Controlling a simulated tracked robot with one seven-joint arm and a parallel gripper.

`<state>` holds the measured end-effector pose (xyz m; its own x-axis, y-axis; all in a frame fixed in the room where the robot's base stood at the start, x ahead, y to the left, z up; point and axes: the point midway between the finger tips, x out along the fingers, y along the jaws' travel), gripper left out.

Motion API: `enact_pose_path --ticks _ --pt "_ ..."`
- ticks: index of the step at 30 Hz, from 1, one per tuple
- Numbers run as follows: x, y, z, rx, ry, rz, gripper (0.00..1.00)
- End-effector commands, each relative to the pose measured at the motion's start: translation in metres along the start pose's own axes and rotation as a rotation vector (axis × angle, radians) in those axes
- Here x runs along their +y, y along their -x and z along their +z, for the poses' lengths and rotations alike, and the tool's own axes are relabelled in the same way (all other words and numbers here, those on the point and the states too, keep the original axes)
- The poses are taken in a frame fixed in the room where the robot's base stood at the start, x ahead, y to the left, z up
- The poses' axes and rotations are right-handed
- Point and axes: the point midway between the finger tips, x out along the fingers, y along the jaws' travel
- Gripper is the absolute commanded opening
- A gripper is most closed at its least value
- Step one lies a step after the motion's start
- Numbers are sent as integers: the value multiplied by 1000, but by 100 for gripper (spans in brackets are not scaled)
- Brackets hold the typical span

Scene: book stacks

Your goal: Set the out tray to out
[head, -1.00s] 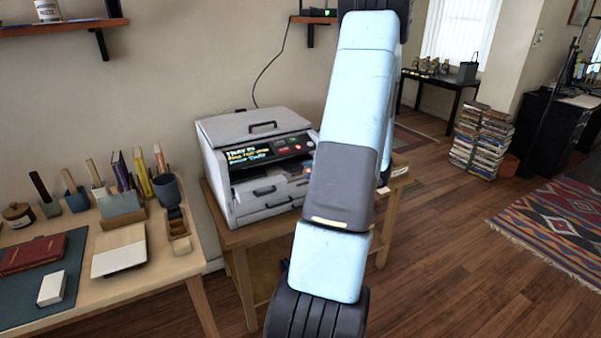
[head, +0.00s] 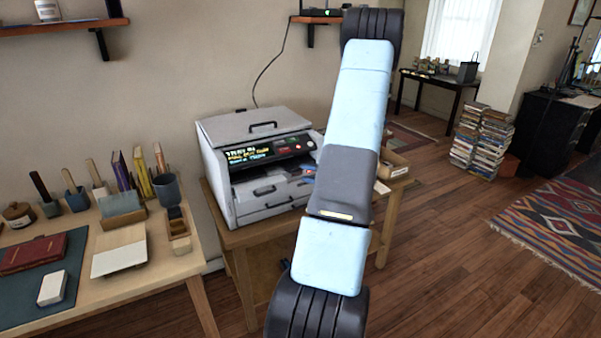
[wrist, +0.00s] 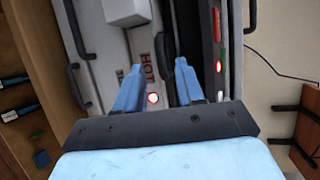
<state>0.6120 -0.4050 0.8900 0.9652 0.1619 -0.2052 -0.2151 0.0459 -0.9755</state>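The grey machine (head: 262,205) stands on a wooden stand, with a lit display (head: 262,152) whose top line seems to read "TRAY IN". A dark slot shows under the display, with drawer fronts below it. I cannot make out clearly which part is the out tray. In the wrist view my gripper (wrist: 158,64) has two blue fingers apart, in front of the machine's face. A dark handle (wrist: 167,74) lies between them, closer to the right finger. A red "HOT" label (wrist: 146,70) and a lit round light (wrist: 153,98) also show there. In the head view my arm hides the gripper.
A wooden desk (head: 150,277) with books and tools stands at the left. A small box (head: 397,170) sits on the stand right of the machine. Stacked magazines (head: 480,140) and a patterned rug (head: 560,225) are at the right. The wooden floor between is clear.

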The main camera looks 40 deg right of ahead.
Motion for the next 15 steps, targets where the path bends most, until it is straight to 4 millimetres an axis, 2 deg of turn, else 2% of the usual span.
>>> enact_pose_path --ticks 6,15 --pt "0 -29 0 -1 0 0 38" --pt "0 -40 -1 1 0 0 38"
